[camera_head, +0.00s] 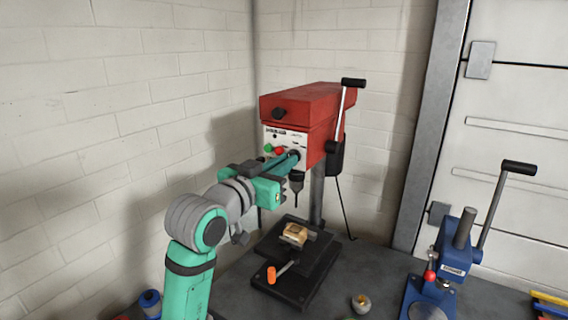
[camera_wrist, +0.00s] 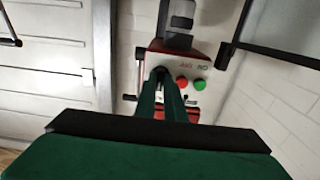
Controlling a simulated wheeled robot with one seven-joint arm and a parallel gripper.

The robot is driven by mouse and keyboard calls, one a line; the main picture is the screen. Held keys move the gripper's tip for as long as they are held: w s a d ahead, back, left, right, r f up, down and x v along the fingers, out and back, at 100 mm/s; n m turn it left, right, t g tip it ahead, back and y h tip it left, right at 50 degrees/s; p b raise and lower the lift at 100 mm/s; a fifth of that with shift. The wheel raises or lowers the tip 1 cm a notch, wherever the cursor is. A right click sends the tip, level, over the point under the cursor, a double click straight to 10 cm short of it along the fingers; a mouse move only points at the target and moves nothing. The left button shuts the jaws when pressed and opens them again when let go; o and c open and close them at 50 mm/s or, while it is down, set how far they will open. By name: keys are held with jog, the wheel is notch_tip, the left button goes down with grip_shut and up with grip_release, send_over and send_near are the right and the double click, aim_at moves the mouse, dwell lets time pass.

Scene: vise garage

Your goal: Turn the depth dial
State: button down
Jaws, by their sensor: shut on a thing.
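The red drill press (camera_head: 305,105) stands on the bench with its white front panel (camera_head: 272,136) facing my arm. My gripper (camera_head: 293,157) reaches the lower right part of this panel. In the wrist view, its two green fingers (camera_wrist: 160,78) are close together at the panel. They are shut on a small dark knob, which appears to be the depth dial (camera_wrist: 158,71). The fingers cover most of it, so its marking and angle cannot be read. In the head view the dial is hidden behind the fingers.
Green and red buttons (camera_wrist: 199,83) sit close beside my fingers. The press's lever (camera_head: 341,113) rises at its right; the chuck (camera_head: 297,182) hangs below. A vise with a workpiece (camera_head: 295,234) rests on the base. A blue lever press (camera_head: 452,258) stands at right.

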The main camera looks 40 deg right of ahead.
jog(key=shift+r, duration=0.15)
jog(key=c, duration=1.8)
grip_release()
jog(key=shift+c, duration=0.2)
jog(key=v, duration=1)
jog(key=shift+s+a, duration=0.2)
jog(key=shift+a, duration=0.1)
